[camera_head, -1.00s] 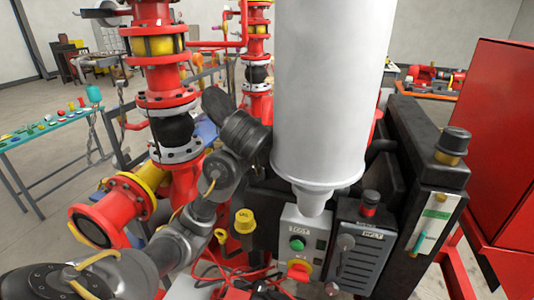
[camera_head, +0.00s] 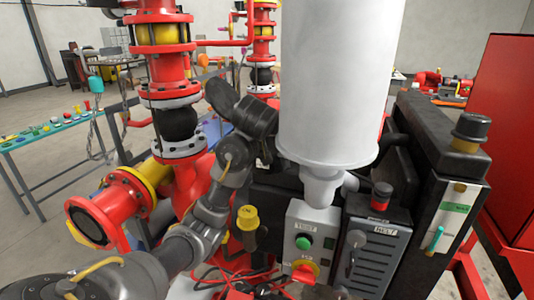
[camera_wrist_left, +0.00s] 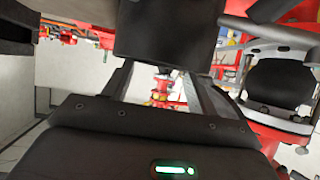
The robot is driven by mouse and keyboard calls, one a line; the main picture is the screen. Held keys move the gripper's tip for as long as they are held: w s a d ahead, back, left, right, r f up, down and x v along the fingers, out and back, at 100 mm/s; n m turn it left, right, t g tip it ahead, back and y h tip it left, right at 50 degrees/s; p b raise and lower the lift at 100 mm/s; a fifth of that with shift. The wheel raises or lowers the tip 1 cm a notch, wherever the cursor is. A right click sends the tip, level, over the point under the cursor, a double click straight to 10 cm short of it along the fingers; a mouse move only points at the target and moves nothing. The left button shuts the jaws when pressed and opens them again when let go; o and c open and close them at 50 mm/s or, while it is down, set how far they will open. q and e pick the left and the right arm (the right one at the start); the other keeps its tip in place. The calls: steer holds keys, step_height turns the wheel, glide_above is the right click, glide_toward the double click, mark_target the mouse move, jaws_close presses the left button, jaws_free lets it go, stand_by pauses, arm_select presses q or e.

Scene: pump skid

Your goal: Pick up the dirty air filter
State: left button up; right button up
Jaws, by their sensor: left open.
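I cannot pick out the dirty air filter with certainty in either view. A tall white cylinder (camera_head: 328,90) with a short nozzle at its lower end fills the upper middle of the head view. My left arm reaches in from the lower left, and its dark upper links pass close to the left of the cylinder. My left gripper (camera_wrist_left: 164,80) is open in the left wrist view. A plain black block (camera_wrist_left: 166,32) shows at the far end of its fingers; I cannot tell what it is or whether they touch. My right gripper is out of view.
Red flanged pipes (camera_head: 160,55) stand left of the cylinder. A control box with a green button (camera_head: 303,243) and a grey panel (camera_head: 378,250) are below it. A black post (camera_head: 450,205) and red cabinet (camera_head: 502,140) are right. A worktable (camera_head: 58,130) stands far left.

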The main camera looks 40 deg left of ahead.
arm_select(q)
steer(key=p+x, duration=0.1)
steer(key=x, duration=0.1)
steer(key=p+x, duration=0.1)
steer(key=x, duration=0.1)
steer(key=shift+w+a+p, duration=0.2)
steer(key=shift+a+p, duration=0.15)
steer(key=shift+p, duration=0.05)
steer(key=shift+w+a+f, duration=0.1)
steer(key=shift+w+f, duration=0.1)
steer(key=shift+c, duration=0.5)
jaws_close()
